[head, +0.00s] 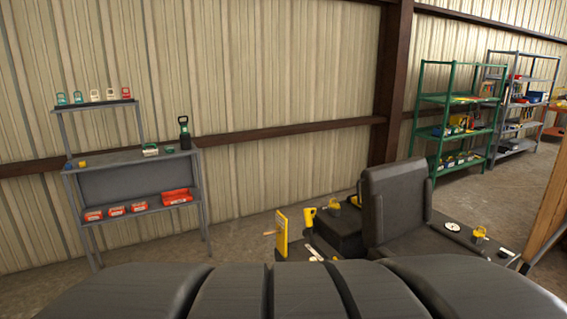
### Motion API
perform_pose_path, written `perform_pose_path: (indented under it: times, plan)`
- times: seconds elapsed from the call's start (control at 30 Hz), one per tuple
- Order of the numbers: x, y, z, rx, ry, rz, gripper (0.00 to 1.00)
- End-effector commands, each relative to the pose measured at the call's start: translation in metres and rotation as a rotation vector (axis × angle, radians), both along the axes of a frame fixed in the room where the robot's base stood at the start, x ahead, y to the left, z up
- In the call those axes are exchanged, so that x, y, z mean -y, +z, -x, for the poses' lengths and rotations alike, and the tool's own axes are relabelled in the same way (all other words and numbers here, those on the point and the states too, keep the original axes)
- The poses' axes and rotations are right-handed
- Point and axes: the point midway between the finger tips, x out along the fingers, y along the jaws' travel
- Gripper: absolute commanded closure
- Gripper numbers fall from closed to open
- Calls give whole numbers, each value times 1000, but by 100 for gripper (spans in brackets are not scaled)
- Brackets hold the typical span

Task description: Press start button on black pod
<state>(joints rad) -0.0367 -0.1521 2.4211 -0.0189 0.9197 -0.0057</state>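I cannot make out a black pod with a start button for certain. A tall dark device with a green top (184,132) stands upright at the right end of the grey workbench (120,157) on the left. Several small upright devices in teal, cream and red (94,96) stand in a row on the bench's raised shelf. They are too small to show any button. My gripper is not in view.
A large dark grooved form (235,292) fills the bottom edge close to me. Beyond it are a black seat (395,205) and yellow-handled tools (282,232). Red bins (176,197) sit on the bench's lower shelf. A green rack (432,100) stands at the right. Floor shows between bench and seat.

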Motion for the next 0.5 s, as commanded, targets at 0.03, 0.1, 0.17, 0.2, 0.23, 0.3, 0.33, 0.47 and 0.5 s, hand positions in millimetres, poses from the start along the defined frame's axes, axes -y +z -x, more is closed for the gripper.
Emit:
perform_pose_path:
  times: [0.03, 0.1, 0.17, 0.2, 0.23, 0.3, 0.33, 0.47, 0.5]
  plan:
    - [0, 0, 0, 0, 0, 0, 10]
    - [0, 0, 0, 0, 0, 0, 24]
    - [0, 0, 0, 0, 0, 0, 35]
    - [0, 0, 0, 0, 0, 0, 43]
    - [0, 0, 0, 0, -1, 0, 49]
    - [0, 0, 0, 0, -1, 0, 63]
    - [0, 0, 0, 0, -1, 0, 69]
    - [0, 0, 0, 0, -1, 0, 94]
    - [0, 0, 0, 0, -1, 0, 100]
